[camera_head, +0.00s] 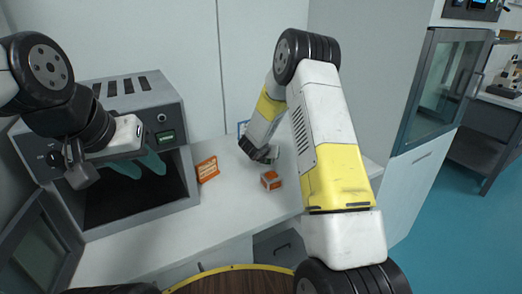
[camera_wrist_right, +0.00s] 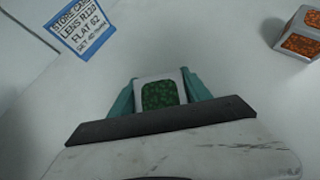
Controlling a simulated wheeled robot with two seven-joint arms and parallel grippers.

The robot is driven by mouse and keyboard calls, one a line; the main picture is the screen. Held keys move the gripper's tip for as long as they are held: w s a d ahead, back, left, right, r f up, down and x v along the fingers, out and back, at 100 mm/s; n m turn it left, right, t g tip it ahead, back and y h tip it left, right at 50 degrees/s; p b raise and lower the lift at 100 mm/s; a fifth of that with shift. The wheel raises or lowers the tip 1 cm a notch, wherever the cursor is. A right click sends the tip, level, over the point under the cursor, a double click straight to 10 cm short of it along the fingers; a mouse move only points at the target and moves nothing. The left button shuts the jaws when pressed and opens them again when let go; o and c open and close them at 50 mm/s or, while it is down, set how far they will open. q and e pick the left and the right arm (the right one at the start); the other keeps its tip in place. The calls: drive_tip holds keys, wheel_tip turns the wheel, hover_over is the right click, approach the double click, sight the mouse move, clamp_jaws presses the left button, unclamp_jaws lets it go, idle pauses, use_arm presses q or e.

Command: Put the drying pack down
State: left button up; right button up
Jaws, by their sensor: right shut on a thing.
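The drying pack (camera_wrist_right: 160,94) is a small white block with a dark green speckled face. It sits between the teal fingers of my right gripper (camera_wrist_right: 160,88), which is shut on it. In the head view the right gripper (camera_head: 262,156) points down over the white bench, and its fingers and the pack are hidden behind its wrist. I cannot tell whether the pack touches the bench. My left gripper (camera_head: 142,165) has its teal fingers apart and empty, in front of the open oven.
A white block with orange faces (camera_head: 270,180) stands on the bench (camera_head: 228,208); it also shows in the right wrist view (camera_wrist_right: 302,34). An orange card (camera_head: 207,169) stands beside the oven (camera_head: 140,205). A blue-bordered label card (camera_wrist_right: 82,28) stands near the right gripper. The bench front is clear.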

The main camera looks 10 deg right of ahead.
drive_tip(key=shift+f, duration=0.5)
drive_tip(key=shift+f, duration=0.15)
drive_tip(key=o, duration=1.7)
drive_tip(key=shift+c, duration=0.2)
